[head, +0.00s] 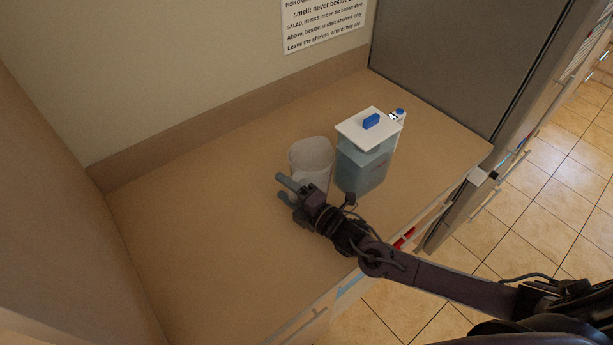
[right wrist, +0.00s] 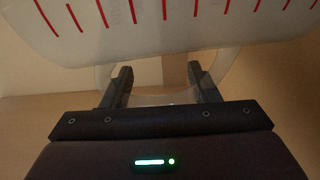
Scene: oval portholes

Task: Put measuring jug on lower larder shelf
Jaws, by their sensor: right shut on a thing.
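The measuring jug (head: 311,158) is a pale translucent vessel standing upright on the brown worktop in the head view. In the right wrist view the jug (right wrist: 180,25) fills the top, with red graduation marks and a clear handle loop below. My right gripper (head: 282,187) is low at the jug's near left side. In the right wrist view its fingers (right wrist: 163,88) are spread around the handle and shut on it; the exact contact is hard to see. The lower larder shelf cannot be made out. My left gripper is not in view.
A blue-tinted container (head: 362,165) with a white lid and blue knob stands close right of the jug. A small white bottle with a blue cap (head: 399,113) is behind it. The worktop (head: 190,230) is clear on the left. A grey panel (head: 460,55) rises at the right.

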